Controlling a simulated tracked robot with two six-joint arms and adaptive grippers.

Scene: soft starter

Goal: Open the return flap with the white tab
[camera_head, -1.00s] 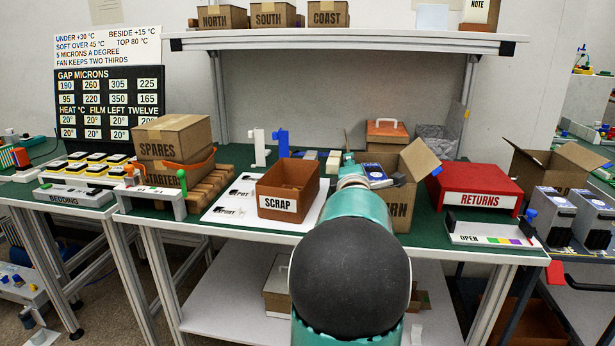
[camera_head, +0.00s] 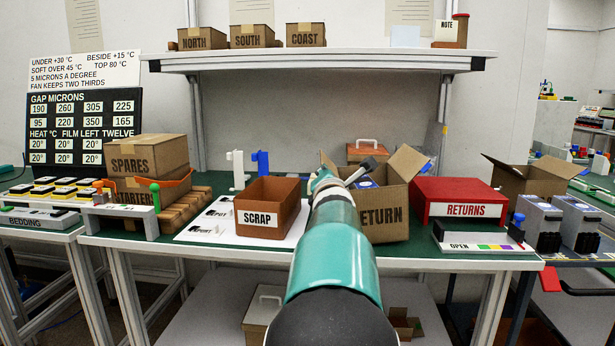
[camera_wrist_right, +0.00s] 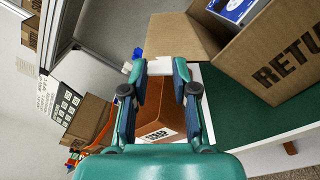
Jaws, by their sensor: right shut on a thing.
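The open RETURN carton (camera_head: 383,216) stands on the green bench, with a blue and white item (camera_head: 366,183) inside. One brown flap (camera_head: 406,164) leans out at its right. Its left flap (camera_head: 327,164) stands up beside my right arm, and that flap (camera_wrist_right: 180,38) also shows in the right wrist view. My right gripper (camera_wrist_right: 160,68) is shut on a small white piece, seemingly the white tab (camera_wrist_right: 160,66), at that flap's edge. The hold is partly hidden by the fingers. My left gripper is not in view.
The brown SCRAP bin (camera_head: 272,208) stands left of the carton, on a white mat (camera_head: 190,236). The red RETURNS box (camera_head: 462,192) is close at the right. A shelf (camera_head: 330,62) runs above the bench.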

